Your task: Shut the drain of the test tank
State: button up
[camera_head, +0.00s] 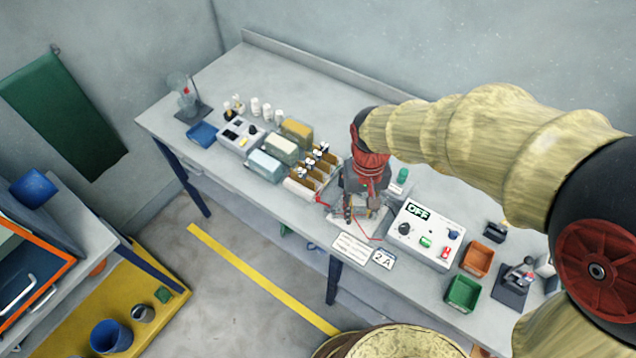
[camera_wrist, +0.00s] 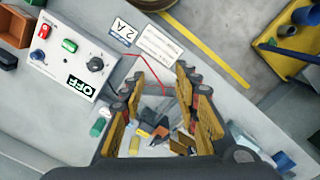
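The small, clear-looking test tank (camera_head: 343,220) seems to stand on the bench under my gripper (camera_head: 362,208), left of the white supply box. My gripper hides much of it in the head view. In the wrist view my gripper (camera_wrist: 160,88) is open, its yellow-padded fingers apart and nothing held between them. Small black, orange and red parts (camera_wrist: 155,132) show between and beyond the fingers. A red wire (camera_wrist: 133,56) runs from there toward the box. I cannot pick out the drain or tell its state; a green-capped item (camera_head: 403,175) stands just behind.
The supply box (camera_head: 425,232) reads OFF. Orange (camera_head: 478,259) and green (camera_head: 463,293) bins stand right of it. A text card (camera_head: 352,248) and a "2 A" card (camera_head: 383,259) are at the bench's front edge.

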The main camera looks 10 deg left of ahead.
jog(key=w+a+f+m+p, duration=0.1)
jog(key=w+a+f+p, duration=0.15)
jog(key=a+f, duration=0.2)
jog(key=w+a+f+m+p, duration=0.1)
jog(key=w+a+f+p, duration=0.1)
jog(key=w+a+f, duration=0.3)
notch_tip(320, 180, up, 3)
jog(key=m, duration=0.2)
send_over(318, 197)
jog(key=shift+r+b, duration=0.1)
jog(key=shift+b, duration=0.25)
jog(key=shift+s+m+t, duration=0.2)
jog(key=shift+m+t, duration=0.1)
jog(key=shift+m, duration=0.3)
jog(key=shift+f, duration=3.85)
jog(key=c, duration=0.3)
jog(key=shift+w, duration=0.1)
grip_shut()
